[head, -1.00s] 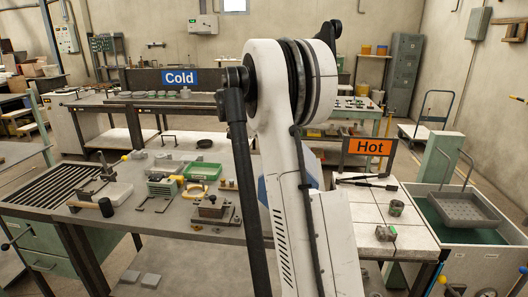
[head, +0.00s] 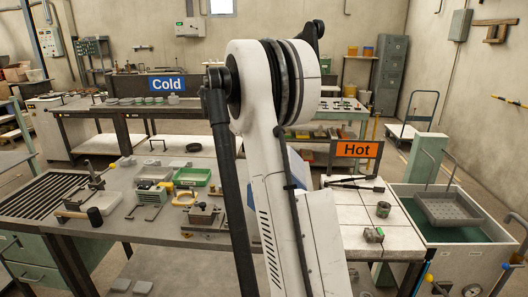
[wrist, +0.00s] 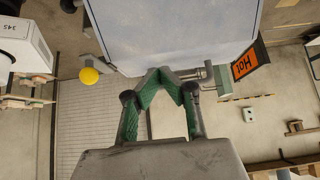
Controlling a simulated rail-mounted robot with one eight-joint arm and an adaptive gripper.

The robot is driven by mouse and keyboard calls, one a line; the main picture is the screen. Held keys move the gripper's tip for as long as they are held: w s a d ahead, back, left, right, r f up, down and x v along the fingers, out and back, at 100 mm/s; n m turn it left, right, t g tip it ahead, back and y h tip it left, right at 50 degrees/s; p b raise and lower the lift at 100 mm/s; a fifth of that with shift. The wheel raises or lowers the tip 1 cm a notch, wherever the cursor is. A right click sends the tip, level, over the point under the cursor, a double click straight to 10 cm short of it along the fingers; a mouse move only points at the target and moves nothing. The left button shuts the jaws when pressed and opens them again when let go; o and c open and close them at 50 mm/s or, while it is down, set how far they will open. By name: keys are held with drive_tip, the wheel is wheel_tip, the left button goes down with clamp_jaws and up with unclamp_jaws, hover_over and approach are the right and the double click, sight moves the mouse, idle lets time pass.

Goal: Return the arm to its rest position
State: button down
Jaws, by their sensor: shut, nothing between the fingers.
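My gripper (wrist: 163,76) shows in the wrist view. Its two green-padded fingers meet at the tips, with nothing between them. In the head view my white arm rises through the middle of the picture, and my gripper cannot be seen there. In the wrist view a large pale panel fills the top, just beyond the fingertips; I cannot tell what it belongs to. The orange Hot sign (wrist: 244,67) shows tilted to the right of my gripper, and it also stands in the head view (head: 356,149).
A grey workbench (head: 120,236) holds a green tray (head: 192,177), a mallet (head: 78,214) and metal fixtures. The Cold sign (head: 172,84) stands at a rear bench. At right a perforated basket (head: 450,209) sits over a tank. My arm hides part of the benches.

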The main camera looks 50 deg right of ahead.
drive_tip(key=w+a+f, duration=0.3)
drive_tip(key=w+a, duration=0.2)
drive_tip(key=w, duration=0.2)
drive_tip(key=shift+w+b, duration=0.25)
drive_tip(key=shift+b, duration=0.2)
drive_tip(key=shift+f, duration=0.1)
drive_tip(key=s+a+r+n+t, duration=0.25)
drive_tip(key=a+n, duration=0.25)
drive_tip(key=a, duration=0.3)
drive_tip(key=s+a+r+n+t, duration=0.1)
drive_tip(key=s+a+n+t, duration=0.15)
drive_tip(key=a+n, duration=0.35)
drive_tip(key=s+a+r+n+t, duration=0.2)
drive_tip(key=s+a+n, duration=0.15)
drive_tip(key=a, duration=0.55)
drive_tip(key=s+a+f+n+t+y, duration=0.2)
drive_tip(key=s+a+f+n+t, duration=0.1)
drive_tip(key=s+a+n, duration=0.4)
drive_tip(key=s+a+f+n+t+y, duration=0.2)
drive_tip(key=s+a+f+n+t, duration=0.2)
drive_tip(key=a, duration=0.8)
drive_tip(key=s+f+n, duration=0.2)
drive_tip(key=s+n, duration=0.1)
drive_tip(key=s, duration=0.1)
drive_tip(key=shift+s+n+y, duration=0.3)
drive_tip(key=shift+n+y, duration=0.05)
drive_tip(key=shift+y, duration=0.05)
drive_tip(key=shift+r, duration=0.1)
